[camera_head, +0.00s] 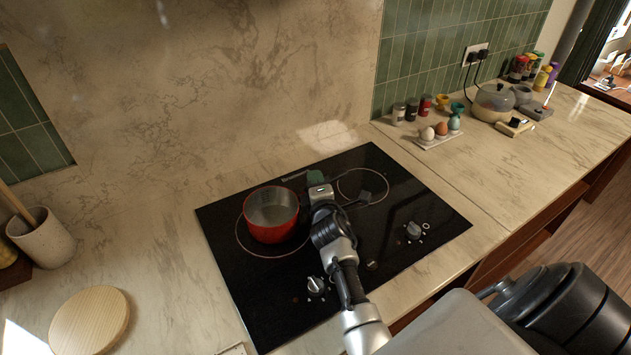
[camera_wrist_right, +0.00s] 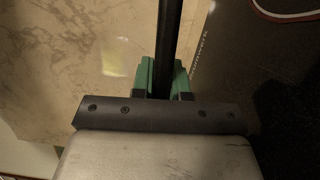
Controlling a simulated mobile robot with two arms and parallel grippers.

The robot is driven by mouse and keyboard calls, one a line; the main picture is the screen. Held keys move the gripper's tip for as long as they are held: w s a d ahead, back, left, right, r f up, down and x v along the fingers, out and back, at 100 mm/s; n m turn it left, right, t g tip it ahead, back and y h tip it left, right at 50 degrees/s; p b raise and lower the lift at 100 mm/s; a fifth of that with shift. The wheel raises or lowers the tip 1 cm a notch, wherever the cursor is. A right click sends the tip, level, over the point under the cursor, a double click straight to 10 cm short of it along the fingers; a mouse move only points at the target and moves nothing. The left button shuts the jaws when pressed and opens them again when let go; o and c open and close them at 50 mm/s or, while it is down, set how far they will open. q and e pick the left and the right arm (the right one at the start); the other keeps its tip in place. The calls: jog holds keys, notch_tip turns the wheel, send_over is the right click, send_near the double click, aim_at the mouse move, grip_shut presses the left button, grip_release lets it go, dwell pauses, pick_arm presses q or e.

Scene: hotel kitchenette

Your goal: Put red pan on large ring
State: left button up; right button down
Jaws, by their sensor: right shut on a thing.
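The red pan (camera_head: 271,229) is upright and empty over the large ring (camera_head: 256,254) on the left of the black cooktop. The ring's line shows at the pan's left and front. I cannot tell whether the pan's base touches the glass. My right gripper (camera_head: 316,178) is behind and right of the pan. In the right wrist view, its green fingers (camera_wrist_right: 163,76) are shut around a dark bar, the pan's handle (camera_wrist_right: 168,45). In the head view my arm and gripper hide most of the handle. My left gripper is not in view.
A smaller ring (camera_head: 378,190) is at the cooktop's right rear; knobs (camera_head: 316,285) (camera_head: 413,231) are along the front. A round wooden board (camera_head: 90,321) and a utensil crock (camera_head: 42,238) are at left. An egg tray (camera_head: 436,140), jars and a teapot (camera_head: 492,103) stand at far right.

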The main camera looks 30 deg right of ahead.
jog(key=shift+f, duration=0.1)
jog(key=c, duration=1.1)
grip_release()
jog(key=shift+s, duration=0.1)
jog(key=shift+s+a, duration=0.1)
jog(key=shift+s, duration=0.1)
jog(key=b+v, duration=0.1)
jog(key=v, duration=1)
jog(key=shift+s+a+b, duration=0.2)
jog(key=shift+s+b, duration=0.05)
jog(key=shift+b, duration=0.15)
